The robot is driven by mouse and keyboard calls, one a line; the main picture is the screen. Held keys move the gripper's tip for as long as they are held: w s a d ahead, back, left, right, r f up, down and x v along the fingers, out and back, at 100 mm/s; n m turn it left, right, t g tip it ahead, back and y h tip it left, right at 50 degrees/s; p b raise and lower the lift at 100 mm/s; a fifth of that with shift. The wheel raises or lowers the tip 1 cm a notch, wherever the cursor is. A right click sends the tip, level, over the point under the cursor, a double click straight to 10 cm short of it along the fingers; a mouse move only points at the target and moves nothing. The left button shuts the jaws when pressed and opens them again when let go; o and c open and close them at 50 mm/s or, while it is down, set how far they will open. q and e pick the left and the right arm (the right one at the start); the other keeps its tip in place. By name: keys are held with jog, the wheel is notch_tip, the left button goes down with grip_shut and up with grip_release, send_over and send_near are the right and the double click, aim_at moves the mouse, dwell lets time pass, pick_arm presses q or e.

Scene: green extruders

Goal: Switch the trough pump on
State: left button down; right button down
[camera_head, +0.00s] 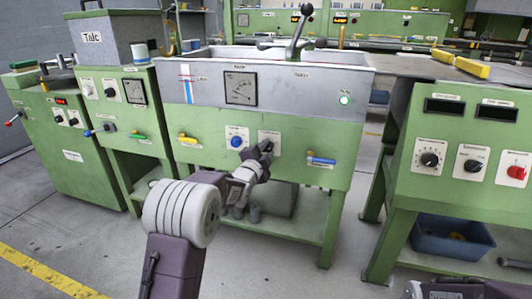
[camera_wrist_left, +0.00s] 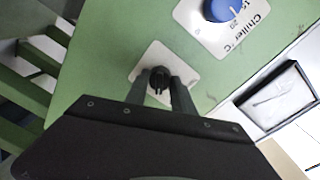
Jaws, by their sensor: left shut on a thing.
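The grey trough (camera_head: 320,105) stands on the green machine in the middle of the head view. On its green front panel, right of the blue chiller knob (camera_head: 237,142), is a white plate (camera_head: 269,135) mostly covered by my left gripper (camera_head: 266,148). In the left wrist view, a black rotary knob (camera_wrist_left: 159,80) sits on that plate, and my left gripper (camera_wrist_left: 161,87) has one finger on each side of it, shut on it. The knob's label cannot be read.
A green lamp (camera_head: 344,100) glows on the trough front. A blue-handled valve (camera_head: 321,160) is right of my gripper and a yellow-handled one (camera_head: 187,139) left. A control cabinet (camera_head: 466,147) with knobs and a red switch stands at the right.

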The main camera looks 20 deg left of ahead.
pick_arm(q)
jog(key=shift+m, duration=0.7)
jog(key=c, duration=1.1)
grip_release()
jog(key=shift+o, duration=0.2)
jog(key=shift+s, duration=0.1)
jog(key=shift+s+r, duration=0.15)
jog(key=shift+s, duration=0.2)
jog(key=s+p, duration=0.3)
jog(key=s, duration=0.5)
jog(key=shift+a, duration=0.25)
